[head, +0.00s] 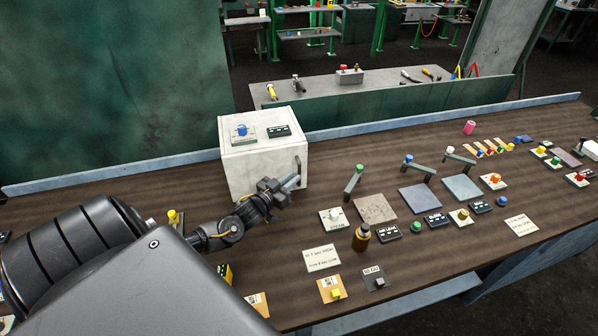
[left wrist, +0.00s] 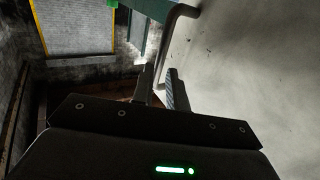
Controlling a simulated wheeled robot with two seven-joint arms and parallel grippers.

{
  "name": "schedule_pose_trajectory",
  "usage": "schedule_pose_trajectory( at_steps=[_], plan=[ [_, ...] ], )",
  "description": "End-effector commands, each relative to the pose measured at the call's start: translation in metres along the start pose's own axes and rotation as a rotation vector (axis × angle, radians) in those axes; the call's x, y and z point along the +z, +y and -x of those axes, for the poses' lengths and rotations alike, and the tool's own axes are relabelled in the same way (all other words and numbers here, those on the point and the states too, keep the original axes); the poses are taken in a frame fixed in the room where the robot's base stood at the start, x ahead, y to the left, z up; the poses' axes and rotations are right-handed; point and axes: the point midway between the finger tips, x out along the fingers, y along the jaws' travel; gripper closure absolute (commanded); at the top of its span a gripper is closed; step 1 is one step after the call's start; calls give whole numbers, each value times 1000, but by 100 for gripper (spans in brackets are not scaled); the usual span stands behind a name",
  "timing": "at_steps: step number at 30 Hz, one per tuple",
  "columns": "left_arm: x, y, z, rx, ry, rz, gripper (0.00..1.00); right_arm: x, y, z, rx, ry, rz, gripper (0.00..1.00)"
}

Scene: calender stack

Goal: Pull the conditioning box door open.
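The conditioning box (head: 250,172) is a white box on the brown bench, left of centre in the head view. Its front door looks shut. The door handle (head: 299,165) is an upright bent bar near the right edge of the front; in the left wrist view the handle (left wrist: 172,40) runs down between my fingers. My left gripper (head: 290,183) is at the lower part of the handle; in the left wrist view the left gripper (left wrist: 159,88) has its fingers close together on either side of the bar. The exact contact is partly hidden. My right gripper is not in view.
Some bare bench lies in front of the box.

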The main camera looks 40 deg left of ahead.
Motion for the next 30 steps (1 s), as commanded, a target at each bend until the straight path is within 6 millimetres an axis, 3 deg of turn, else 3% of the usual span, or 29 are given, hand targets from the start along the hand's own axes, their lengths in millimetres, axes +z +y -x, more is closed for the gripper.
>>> schedule_pose_trajectory(
  at_steps=[3,9,19,23,30],
  plan=[
    [3,0,-20,0,2,-2,85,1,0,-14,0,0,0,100],
    [2,0,-39,1,0,-1,85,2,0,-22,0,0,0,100],
    [0,0,-42,0,-2,-1,85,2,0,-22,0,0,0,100],
    [0,0,-42,0,-2,-1,99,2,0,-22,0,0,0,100],
    [0,0,-42,0,-1,0,100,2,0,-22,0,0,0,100]
  ],
)
